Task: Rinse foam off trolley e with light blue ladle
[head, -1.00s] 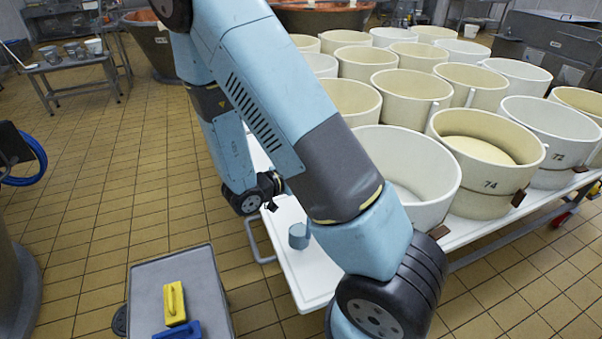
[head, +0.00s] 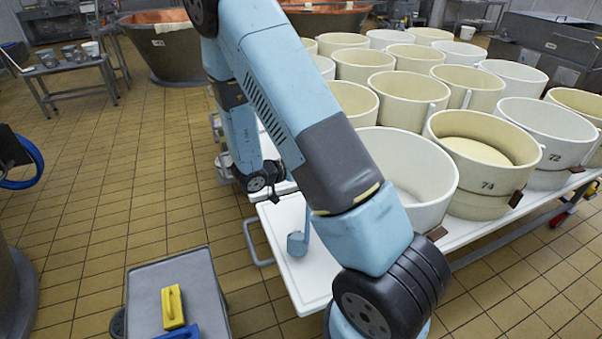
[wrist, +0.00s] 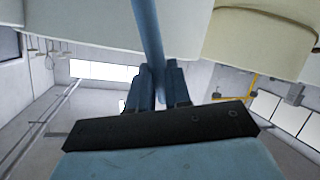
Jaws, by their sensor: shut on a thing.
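The light blue ladle (head: 297,243) shows in the head view above the bare near end of a white trolley (head: 275,222), its handle rising behind my arm. I cannot tell whether its cup touches the top. In the wrist view my gripper (wrist: 160,72) is shut on the ladle's long blue handle (wrist: 148,35). The fingers are hidden behind my arm in the head view. No letter is readable on the trolley, so I cannot tell whether it is trolley e. I make out no foam on the visible white top.
Several white and cream tubs (head: 480,150) crowd the trolley to the right, close to my arm. A grey cart (head: 170,285) with a yellow brush (head: 172,306) and a blue brush (head: 180,332) stands at lower left. Copper vats (head: 165,45) stand behind.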

